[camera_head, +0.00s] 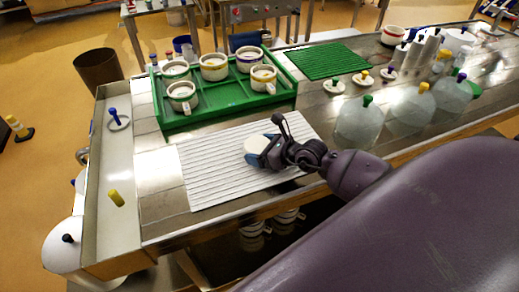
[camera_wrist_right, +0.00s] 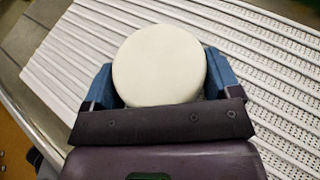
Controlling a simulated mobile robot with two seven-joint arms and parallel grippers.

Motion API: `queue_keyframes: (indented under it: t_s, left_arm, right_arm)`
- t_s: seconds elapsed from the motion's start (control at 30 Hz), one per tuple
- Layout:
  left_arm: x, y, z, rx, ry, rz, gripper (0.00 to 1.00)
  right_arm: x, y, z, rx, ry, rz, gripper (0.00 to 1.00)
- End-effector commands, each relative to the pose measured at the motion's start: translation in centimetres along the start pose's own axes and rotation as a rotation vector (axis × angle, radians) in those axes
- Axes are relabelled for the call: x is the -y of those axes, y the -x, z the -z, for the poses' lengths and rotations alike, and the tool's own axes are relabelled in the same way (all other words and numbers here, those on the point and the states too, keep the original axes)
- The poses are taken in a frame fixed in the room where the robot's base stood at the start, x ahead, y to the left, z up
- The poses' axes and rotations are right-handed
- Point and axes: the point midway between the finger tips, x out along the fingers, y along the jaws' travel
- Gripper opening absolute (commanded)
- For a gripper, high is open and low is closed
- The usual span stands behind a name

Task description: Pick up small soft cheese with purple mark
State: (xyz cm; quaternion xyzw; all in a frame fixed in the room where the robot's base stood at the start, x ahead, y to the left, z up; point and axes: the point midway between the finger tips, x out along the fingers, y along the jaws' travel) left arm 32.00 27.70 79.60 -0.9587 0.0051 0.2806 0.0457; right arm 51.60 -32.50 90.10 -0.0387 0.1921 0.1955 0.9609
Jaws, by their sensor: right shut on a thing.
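A small round white cheese (camera_wrist_right: 160,66) sits between the blue fingers of my right gripper (camera_wrist_right: 160,85) in the right wrist view. In the head view the cheese (camera_head: 257,144) is over the white ribbed mat (camera_head: 215,168), with my right gripper (camera_head: 262,151) around it from the right. The right gripper is shut on the cheese. I cannot tell if the cheese touches the mat. No purple mark shows on the cheese's visible faces. My left gripper is not in view.
A green tray (camera_head: 220,113) with several white moulds stands behind the mat. A green mat (camera_head: 322,61) lies at the back. Large clear domes (camera_head: 359,122) with coloured knobs stand to the right.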

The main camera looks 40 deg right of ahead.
Motion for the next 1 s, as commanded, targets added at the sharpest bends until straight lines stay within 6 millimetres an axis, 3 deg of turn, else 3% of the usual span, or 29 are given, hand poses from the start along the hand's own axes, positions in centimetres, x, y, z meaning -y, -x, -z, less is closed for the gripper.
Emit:
queue_keyframes:
  t_s: [0.17, 0.7, 1.0]
  left_arm:
    - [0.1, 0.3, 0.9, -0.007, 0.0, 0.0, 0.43]
    - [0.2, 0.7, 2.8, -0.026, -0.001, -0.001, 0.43]
    - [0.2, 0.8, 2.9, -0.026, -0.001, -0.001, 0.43]
  right_arm:
    - [0.0, 1.1, -2.7, 0.007, 0.001, 0.001, 0.68]
    - [0.0, 6.0, -14.7, 0.007, 0.003, 0.001, 0.68]
    - [0.0, 7.4, -17.8, 0.004, 0.002, 0.001, 0.68]
